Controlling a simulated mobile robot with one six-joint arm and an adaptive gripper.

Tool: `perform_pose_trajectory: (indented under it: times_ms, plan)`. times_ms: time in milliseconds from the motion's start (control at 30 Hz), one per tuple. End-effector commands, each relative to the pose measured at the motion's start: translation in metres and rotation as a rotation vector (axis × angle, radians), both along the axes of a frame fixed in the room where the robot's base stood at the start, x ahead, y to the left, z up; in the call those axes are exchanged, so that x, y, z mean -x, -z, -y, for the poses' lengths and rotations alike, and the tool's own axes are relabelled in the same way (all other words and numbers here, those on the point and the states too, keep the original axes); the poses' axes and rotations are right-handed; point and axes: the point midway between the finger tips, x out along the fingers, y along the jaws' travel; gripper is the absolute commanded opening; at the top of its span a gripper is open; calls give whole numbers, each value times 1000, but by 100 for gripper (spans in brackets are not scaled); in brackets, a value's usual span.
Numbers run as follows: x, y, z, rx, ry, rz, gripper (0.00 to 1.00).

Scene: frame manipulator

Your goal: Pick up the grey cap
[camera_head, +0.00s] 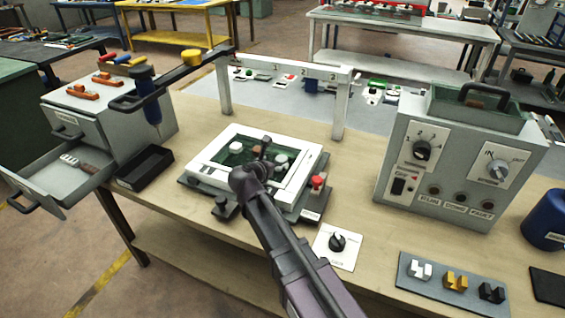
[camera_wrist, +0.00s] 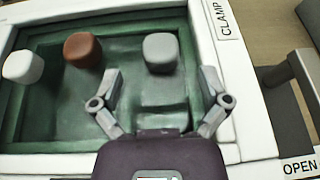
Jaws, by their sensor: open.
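The grey cap (camera_wrist: 160,52) is a rounded block in the green recess of a white frame (camera_wrist: 258,105) in the wrist view. A brown cap (camera_wrist: 82,50) and a white cap (camera_wrist: 22,67) are to its left. My gripper (camera_wrist: 161,78) is open and empty.
The white frame has raised walls around the caps. A handle (camera_wrist: 295,95) stands by its right side, between CLAMP and OPEN labels. In the head view, a red button (camera_head: 318,182) is right of the frame, a knob plate (camera_head: 337,244) in front, and a control box (camera_head: 455,160) further right.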

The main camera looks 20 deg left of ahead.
Motion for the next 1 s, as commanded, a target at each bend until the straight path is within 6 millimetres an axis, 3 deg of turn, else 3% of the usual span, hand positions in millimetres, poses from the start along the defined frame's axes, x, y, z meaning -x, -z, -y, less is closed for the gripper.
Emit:
perform_pose_trajectory:
  times_ms: [400, 1000]
  plan:
    - [-38, 17, 5, -1, -1, -1, 96]
    - [-39, 16, 5, 1, -1, 0, 96]
